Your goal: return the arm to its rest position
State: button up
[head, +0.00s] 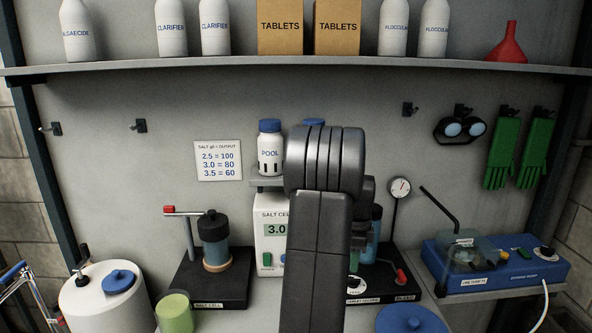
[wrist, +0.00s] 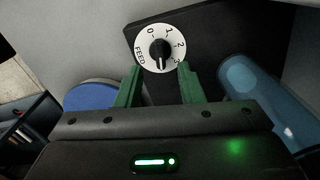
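I cannot tell whether the fingers touch the dial. The dial also shows in the head view (head: 356,286), beside my arm's right edge, on the black tablet feeder base.
A salt cell stand (head: 212,285) is left of my arm, and a salt display (head: 272,230) is partly behind it. A gauge (head: 400,187) and a blue dosing pump (head: 510,265) stand to the right. A loaded shelf (head: 230,70) runs overhead. A blue round lid (head: 412,320) lies in front.

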notch_tip(320, 180, down, 6)
jog(key=shift+p, duration=0.3)
jog(key=shift+r, duration=0.1)
